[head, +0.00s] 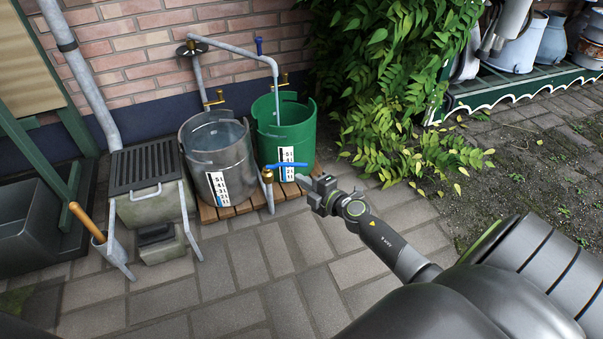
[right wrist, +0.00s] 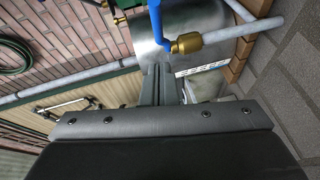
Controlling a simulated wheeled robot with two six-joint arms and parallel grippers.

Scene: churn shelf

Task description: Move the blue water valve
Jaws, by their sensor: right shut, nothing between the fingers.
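A blue valve lever (head: 288,165) sits on a brass fitting (head: 267,175) atop a grey pipe in front of the buckets. The lever lies roughly level, pointing right. My right gripper (head: 303,181) is shut and empty, just right of and slightly below the lever's free end in the head view. In the right wrist view the blue lever (right wrist: 155,18) and brass fitting (right wrist: 186,43) appear just beyond the shut fingertips (right wrist: 157,70). Contact cannot be told. My left gripper is not in view.
A metal bucket (head: 205,185) and a green bucket (head: 293,127) with scale strips stand on a wooden pallet (head: 236,209). A grated stone basin (head: 150,205) stands at left. Leafy vines (head: 400,90) hang at right. The paving in front is free.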

